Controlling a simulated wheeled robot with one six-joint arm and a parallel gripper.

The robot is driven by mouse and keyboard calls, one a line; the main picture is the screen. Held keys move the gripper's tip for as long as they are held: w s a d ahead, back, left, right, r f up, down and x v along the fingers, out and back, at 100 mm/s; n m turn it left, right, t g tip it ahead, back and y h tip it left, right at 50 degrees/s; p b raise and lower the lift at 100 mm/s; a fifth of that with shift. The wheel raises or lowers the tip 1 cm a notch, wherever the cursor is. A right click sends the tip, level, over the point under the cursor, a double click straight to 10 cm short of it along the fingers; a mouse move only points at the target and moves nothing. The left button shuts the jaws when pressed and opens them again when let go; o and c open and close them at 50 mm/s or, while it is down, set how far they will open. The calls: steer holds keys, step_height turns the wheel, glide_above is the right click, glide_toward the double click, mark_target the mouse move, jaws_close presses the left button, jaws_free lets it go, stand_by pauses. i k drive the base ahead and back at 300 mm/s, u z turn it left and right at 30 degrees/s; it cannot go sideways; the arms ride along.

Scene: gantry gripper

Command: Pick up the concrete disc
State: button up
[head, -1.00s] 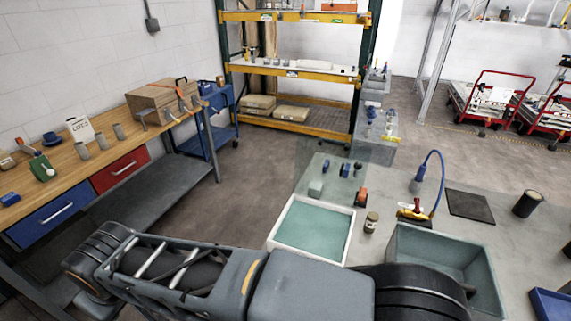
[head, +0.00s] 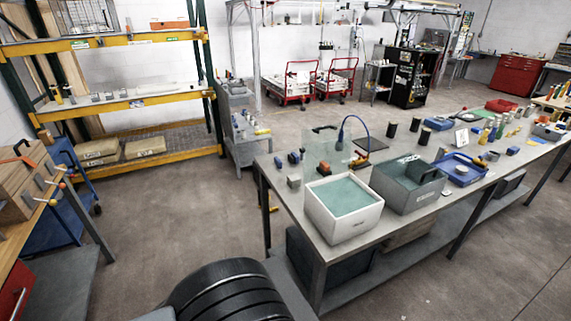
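I cannot single out the concrete disc for sure. A small pale round piece (head: 447,193) lies on the grey table near its front edge, beside the grey bin. Another pale round piece (head: 461,170) sits in the blue tray (head: 440,163). Both are too small to tell their material. My gripper is not in view; only a dark ribbed part of my own body shows at the bottom of the head view.
The long grey table (head: 300,212) holds a white-rimmed tub of green liquid (head: 343,221), a grey bin (head: 395,196) and several small items. A yellow-beamed rack (head: 110,105) stands back left, a wooden bench (head: 25,225) at left. Open floor (head: 170,210) lies between.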

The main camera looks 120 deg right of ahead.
mark_target(459, 170)
steer(key=i, duration=0.3)
steer(key=z, duration=3.75)
steer(key=i, duration=2.05)
steer(key=z, duration=2.4)
